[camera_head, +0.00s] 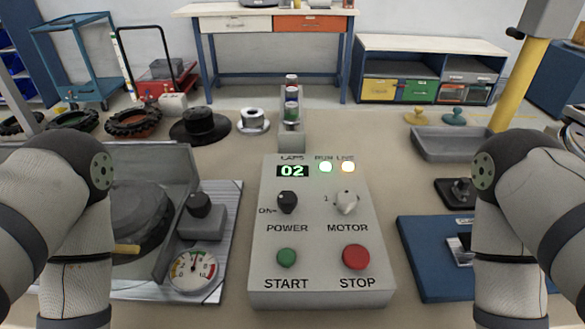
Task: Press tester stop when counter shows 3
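The grey tester box (318,222) sits in the middle of the table. Its lap counter (292,171) shows 02 in green digits. The RUN lamp (325,167) and the LINE lamp (348,167) are lit. The red STOP button (356,257) is at the lower right of the panel, and the green START button (286,258) is at the lower left. The black POWER knob (287,202) and the pale MOTOR knob (346,203) are above them. My arms come in at both sides; neither gripper shows.
A machine with a round drum (140,215) and a dial gauge (194,271) stand left of the box. A blue mat (422,262) and a grey tray (452,145) lie right. Cans (291,103) stand behind the box. Bare table lies on both sides of the box.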

